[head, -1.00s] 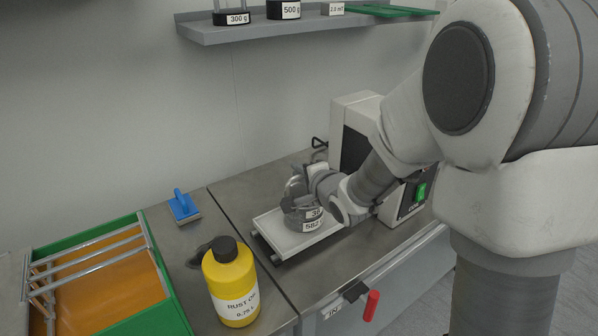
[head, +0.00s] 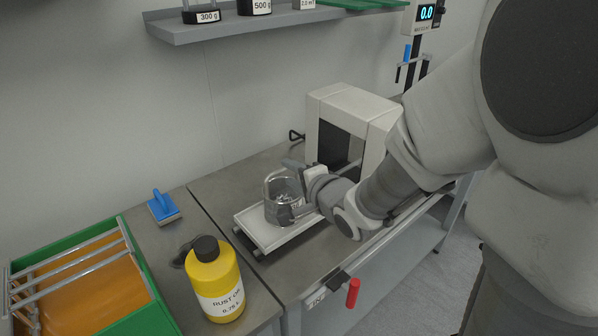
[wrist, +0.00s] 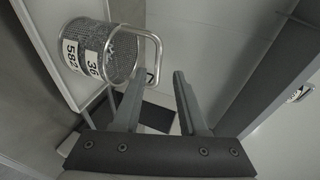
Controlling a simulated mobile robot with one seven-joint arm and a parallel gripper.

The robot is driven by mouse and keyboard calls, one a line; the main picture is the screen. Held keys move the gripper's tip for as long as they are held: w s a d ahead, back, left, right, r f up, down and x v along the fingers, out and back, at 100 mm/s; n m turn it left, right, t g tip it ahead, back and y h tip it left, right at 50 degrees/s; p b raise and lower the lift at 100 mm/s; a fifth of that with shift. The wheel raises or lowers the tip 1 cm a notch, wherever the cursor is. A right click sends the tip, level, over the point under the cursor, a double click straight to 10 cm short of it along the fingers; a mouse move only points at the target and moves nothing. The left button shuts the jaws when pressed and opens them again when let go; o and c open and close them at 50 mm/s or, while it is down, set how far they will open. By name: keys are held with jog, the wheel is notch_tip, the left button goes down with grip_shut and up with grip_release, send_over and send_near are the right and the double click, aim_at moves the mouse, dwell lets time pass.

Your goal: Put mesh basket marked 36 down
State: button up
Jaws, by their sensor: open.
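The mesh basket marked 36 (head: 272,211) stands upright on a white tray (head: 248,221) on the metal bench in the head view. In the wrist view the basket (wrist: 98,48) shows at the upper left, with labels 36 and 582 and a wire handle towards my fingers. My gripper (head: 291,190) is just right of the basket, and its fingers partly cover it in the head view.
A white machine (head: 335,110) with a dark opening stands behind my wrist. A yellow bottle (head: 216,285), a blue-handled block (head: 163,207) and a green-rimmed orange tank (head: 130,262) are to the left. A shelf (head: 225,30) with weights hangs above. A red handle (head: 353,293) sticks out in front.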

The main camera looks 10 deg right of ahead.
jog(key=s+d+r+n+g+h+b, duration=0.35)
jog(key=s+d+n+h, duration=0.2)
jog(key=s+d, duration=0.5)
jog(key=s+f+n+g, duration=0.1)
jog(key=s+n+g, duration=0.3)
jog(key=s, duration=0.9)
jog(key=a+n, duration=0.1)
jog(key=n, duration=0.2)
jog(key=shift+s+f, duration=0.2)
jog(key=shift+s, duration=0.05)
